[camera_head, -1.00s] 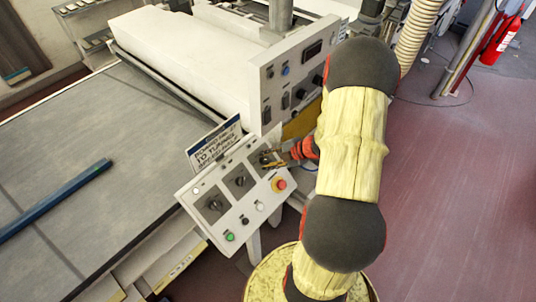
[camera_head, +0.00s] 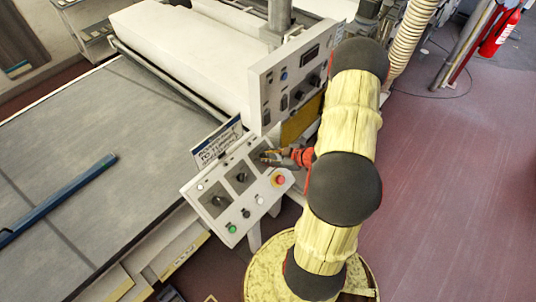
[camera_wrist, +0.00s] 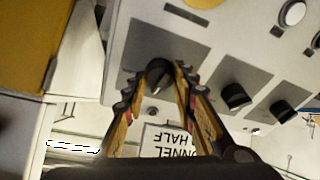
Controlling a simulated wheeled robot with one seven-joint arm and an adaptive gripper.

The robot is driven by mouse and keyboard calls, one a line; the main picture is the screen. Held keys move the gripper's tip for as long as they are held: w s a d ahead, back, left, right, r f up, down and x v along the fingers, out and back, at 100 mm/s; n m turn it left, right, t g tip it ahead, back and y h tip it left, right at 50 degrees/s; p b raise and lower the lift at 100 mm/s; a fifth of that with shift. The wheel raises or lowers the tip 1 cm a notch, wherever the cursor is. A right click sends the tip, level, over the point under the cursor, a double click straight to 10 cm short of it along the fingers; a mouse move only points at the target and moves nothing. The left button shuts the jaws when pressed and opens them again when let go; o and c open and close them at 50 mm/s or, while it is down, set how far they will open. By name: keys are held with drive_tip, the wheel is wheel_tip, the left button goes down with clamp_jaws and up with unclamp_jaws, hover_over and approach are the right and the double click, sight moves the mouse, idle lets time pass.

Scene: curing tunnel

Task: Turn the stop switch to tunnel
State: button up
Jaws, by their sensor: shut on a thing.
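The control panel (camera_head: 206,184) is a sloped grey box at the end of the conveyor, with a row of three black rotary switches on dark square plates. My gripper (camera_head: 266,157) is at the switch farthest up and right in the head view. In the wrist view, my gripper (camera_wrist: 154,85) has its two fingers on either side of that black switch knob (camera_wrist: 158,72), shut on it. A pale pointer mark on the knob slants in the wrist view. The other switches (camera_head: 241,177) and (camera_head: 217,201) are free.
A red stop button (camera_head: 279,180) sits close below my gripper, with a green button (camera_head: 232,229) lower left. A printed sign (camera_head: 216,144) stands behind the panel. A taller upright control box (camera_head: 290,78) stands just beyond. A blue bar (camera_head: 62,196) lies on the conveyor (camera_head: 140,120).

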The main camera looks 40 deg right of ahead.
drive_tip(key=shift+a+m+h+p, duration=0.1)
drive_tip(key=shift+m+h+p, duration=0.25)
drive_tip(key=shift+m, duration=0.85)
drive_tip(key=o, duration=1.1)
drive_tip(key=v, duration=1.2)
drive_tip(key=shift+s+f, duration=0.2)
